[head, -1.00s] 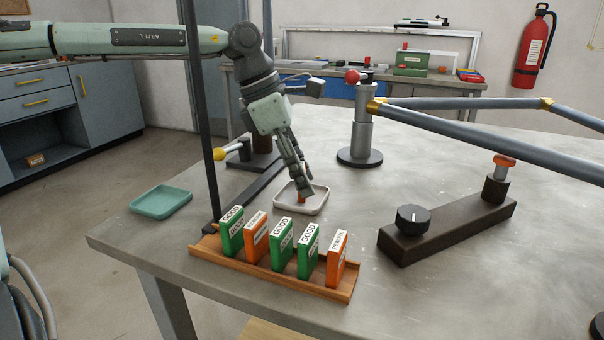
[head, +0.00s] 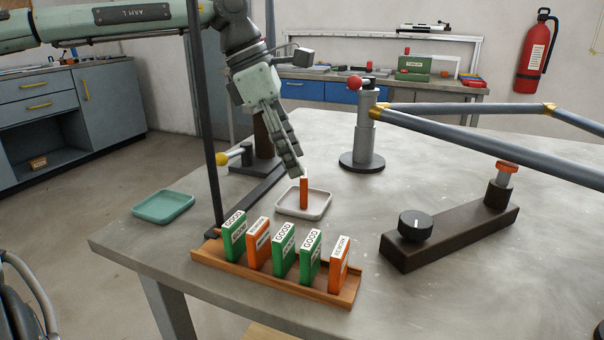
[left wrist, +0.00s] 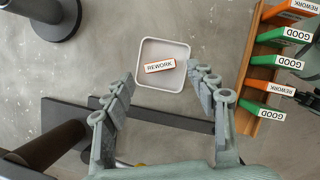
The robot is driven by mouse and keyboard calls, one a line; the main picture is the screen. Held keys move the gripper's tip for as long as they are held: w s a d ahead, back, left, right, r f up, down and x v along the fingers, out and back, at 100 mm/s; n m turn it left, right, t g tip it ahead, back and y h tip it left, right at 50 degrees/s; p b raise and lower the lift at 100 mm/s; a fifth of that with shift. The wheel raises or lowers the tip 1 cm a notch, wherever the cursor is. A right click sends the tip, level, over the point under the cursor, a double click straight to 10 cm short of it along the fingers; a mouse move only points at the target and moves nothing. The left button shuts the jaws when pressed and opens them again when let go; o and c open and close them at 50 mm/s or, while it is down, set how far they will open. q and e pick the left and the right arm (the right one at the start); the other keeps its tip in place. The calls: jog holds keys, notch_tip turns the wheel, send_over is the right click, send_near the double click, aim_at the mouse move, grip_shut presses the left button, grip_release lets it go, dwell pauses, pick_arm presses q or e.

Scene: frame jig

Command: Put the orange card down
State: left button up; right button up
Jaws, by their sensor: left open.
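An orange card (head: 304,193) stands upright in the white tray (head: 288,211) on the table. In the left wrist view the card (left wrist: 160,66) shows its white REWORK label inside the white tray (left wrist: 163,85). My left gripper (head: 295,170) is above the tray, close over the card's top in the head view. In the left wrist view its two fingers (left wrist: 160,82) are spread wide, with nothing between them. The card stands free of them. My right gripper is not in view.
A wooden rack (head: 270,280) holds several green GOOD and orange REWORK cards in front of the tray. A teal tray (head: 163,206) lies to the left. A dark post (head: 208,130) and a grey clamp post (head: 364,135) stand nearby. A dark knob block (head: 450,238) is at right.

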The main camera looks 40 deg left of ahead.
pick_arm(q)
jog(key=v, duration=0.6)
jog(key=shift+r, duration=0.3)
